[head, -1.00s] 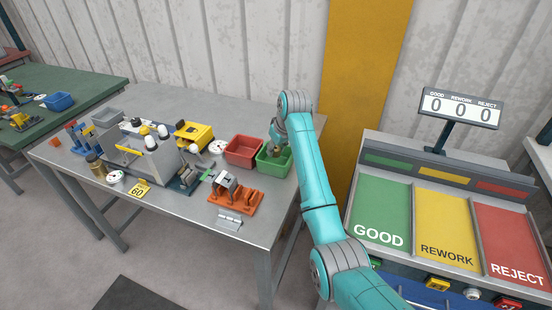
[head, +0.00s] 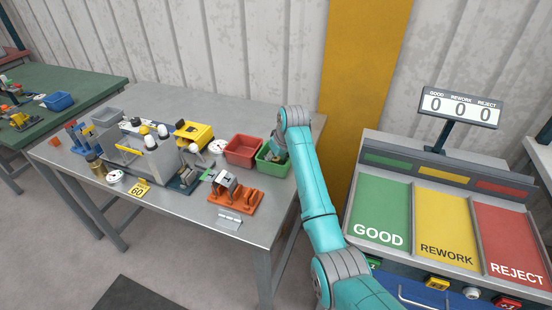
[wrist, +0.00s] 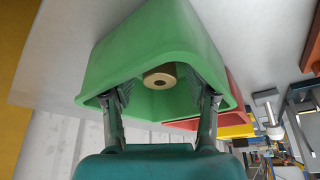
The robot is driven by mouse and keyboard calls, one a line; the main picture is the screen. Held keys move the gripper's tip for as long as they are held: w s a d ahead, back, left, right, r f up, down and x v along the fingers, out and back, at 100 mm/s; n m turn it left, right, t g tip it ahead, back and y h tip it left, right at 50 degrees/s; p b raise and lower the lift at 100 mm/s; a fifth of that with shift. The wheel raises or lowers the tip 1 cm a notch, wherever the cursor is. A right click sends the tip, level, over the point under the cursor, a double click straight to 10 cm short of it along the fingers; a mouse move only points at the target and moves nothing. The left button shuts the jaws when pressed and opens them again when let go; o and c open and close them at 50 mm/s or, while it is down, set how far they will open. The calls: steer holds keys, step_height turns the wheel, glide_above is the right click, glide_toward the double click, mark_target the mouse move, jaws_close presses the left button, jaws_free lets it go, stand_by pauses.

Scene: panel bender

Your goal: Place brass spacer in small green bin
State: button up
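The small green bin (head: 283,170) stands at the right end of the metal table, and it fills the upper middle of the wrist view (wrist: 150,45). The brass spacer (wrist: 160,80), a ring with a dark hole, is inside the green bin. My gripper (wrist: 161,93) reaches into the bin mouth with its two fingers wide apart. The spacer shows between the fingers, touching neither. In the head view the spacer cannot be made out, and my gripper's fingertips are hidden in the bin.
A red bin (head: 243,151) stands directly left of the green bin. The sorting station (head: 440,225) with three coloured panels stands to the right.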

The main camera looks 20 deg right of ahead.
steer(key=v, duration=1.2)
steer(key=shift+r, duration=0.1)
